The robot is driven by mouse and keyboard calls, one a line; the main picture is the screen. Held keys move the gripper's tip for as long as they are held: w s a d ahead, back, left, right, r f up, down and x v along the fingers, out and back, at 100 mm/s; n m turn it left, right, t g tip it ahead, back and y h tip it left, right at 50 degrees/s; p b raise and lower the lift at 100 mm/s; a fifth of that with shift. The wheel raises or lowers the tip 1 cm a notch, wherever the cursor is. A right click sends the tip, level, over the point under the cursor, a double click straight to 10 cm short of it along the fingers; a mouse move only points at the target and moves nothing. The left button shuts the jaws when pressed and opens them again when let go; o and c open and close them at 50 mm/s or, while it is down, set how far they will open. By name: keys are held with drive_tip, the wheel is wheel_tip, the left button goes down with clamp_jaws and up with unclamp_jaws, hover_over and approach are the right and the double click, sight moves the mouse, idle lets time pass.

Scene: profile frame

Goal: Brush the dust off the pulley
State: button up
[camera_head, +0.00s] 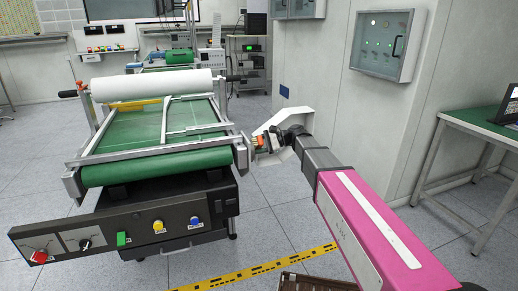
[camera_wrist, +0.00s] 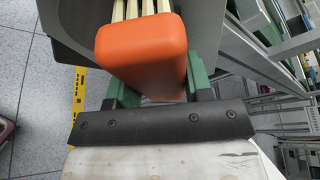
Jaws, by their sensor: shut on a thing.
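My gripper (camera_head: 264,143) is at the right side of the green-belted frame machine, near its front corner. It is shut on a brush (camera_wrist: 142,55) with an orange body. The brush also shows small in the head view (camera_head: 257,141). In the wrist view, pale bristle-like strips extend from the orange body towards the top edge, where their ends are cut off. A dark grey rounded surface (camera_wrist: 215,30), perhaps the pulley, lies behind the brush. I cannot tell whether the bristles touch it, and no dust can be made out. In the head view, my gripper and arm hide part of that side.
The machine has a green belt (camera_head: 150,137), metal rails and a white roll (camera_head: 152,86). A control panel (camera_head: 130,236) with coloured knobs juts out in front. A grey wall cabinet (camera_head: 387,45) and green-topped table (camera_head: 482,122) stand right. Yellow tape (camera_head: 250,270) crosses open floor.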

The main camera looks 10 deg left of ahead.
drive_tip(key=shift+w+a, duration=0.15)
drive_tip(key=shift+w, duration=0.1)
drive_tip(key=shift+s+d, duration=0.45)
drive_tip(key=shift+s, duration=0.4)
drive_tip(key=shift+s+d, duration=0.45)
drive_tip(key=shift+s, duration=0.4)
drive_tip(key=shift+s+d, duration=0.5)
drive_tip(key=shift+s, duration=0.25)
drive_tip(key=shift+s+d, duration=0.45)
drive_tip(key=shift+s, duration=0.25)
drive_tip(key=shift+w, duration=0.15)
drive_tip(key=shift+w+d, duration=0.5)
drive_tip(key=shift+d, duration=0.35)
drive_tip(key=shift+w+d, duration=0.55)
drive_tip(key=shift+d, duration=0.3)
drive_tip(key=shift+w+d, duration=0.5)
drive_tip(key=shift+d, duration=0.35)
